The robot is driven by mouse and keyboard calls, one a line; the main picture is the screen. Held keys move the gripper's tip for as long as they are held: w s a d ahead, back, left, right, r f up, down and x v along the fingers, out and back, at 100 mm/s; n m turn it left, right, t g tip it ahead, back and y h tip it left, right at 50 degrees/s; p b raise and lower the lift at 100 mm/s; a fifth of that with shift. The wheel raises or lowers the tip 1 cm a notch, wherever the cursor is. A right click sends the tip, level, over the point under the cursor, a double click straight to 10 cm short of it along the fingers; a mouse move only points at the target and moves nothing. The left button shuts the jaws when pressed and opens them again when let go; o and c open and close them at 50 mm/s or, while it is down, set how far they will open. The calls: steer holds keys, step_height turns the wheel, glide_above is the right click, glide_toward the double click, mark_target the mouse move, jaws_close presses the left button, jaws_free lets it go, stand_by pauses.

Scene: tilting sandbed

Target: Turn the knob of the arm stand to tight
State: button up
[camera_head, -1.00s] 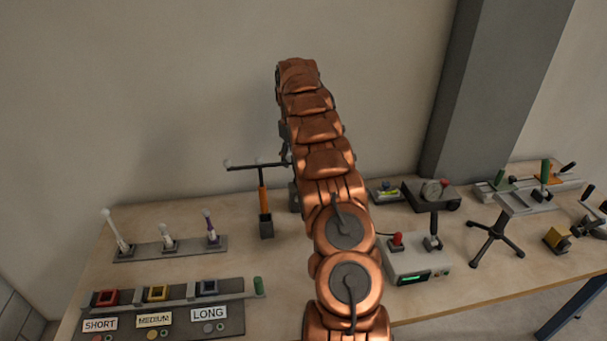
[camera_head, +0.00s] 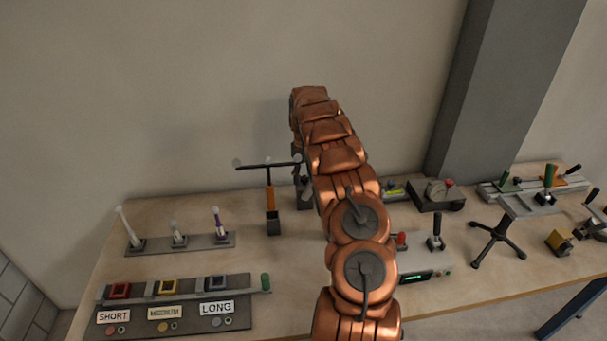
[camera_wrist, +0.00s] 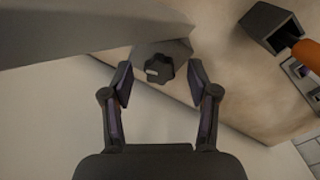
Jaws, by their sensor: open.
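The dark lobed knob (camera_wrist: 160,68) of the arm stand shows in the wrist view, with a small pale mark on its face. It sits on the stand's grey body (camera_wrist: 90,28). My gripper (camera_wrist: 159,80) is open, with one finger to the left of the knob and one to the right. Gaps show between the knob and both fingers; whether the tips reach its depth is unclear. A dark upright part (camera_head: 304,192), perhaps of the stand, shows just left of my arm.
An orange-handled T-shaped tool (camera_head: 270,198) stands in a dark holder close left of my arm. A control box (camera_head: 425,268) with a lever and red button is to the right. A tripod stand (camera_head: 497,240) is farther right. The wall rises behind the table.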

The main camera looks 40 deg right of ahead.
steer(key=shift+c, duration=0.4)
jaws_close()
steer(key=shift+w+f+m+b, duration=0.1)
steer(key=shift+f+m+b, duration=0.25)
steer(key=shift+b, duration=0.75)
steer(key=shift+a+m+b, duration=0.1)
steer(key=shift+m+b, duration=0.55)
steer(key=shift+b, duration=0.3)
steer(key=shift+r+m+b, duration=0.1)
steer(key=shift+m+b, duration=0.9)
steer(key=shift+b, duration=0.2)
steer(key=shift+r+m+b, duration=0.2)
steer(key=shift+m+b, duration=0.15)
steer(key=shift+m, duration=0.15)
steer(key=shift+o, duration=0.4)
jaws_free()
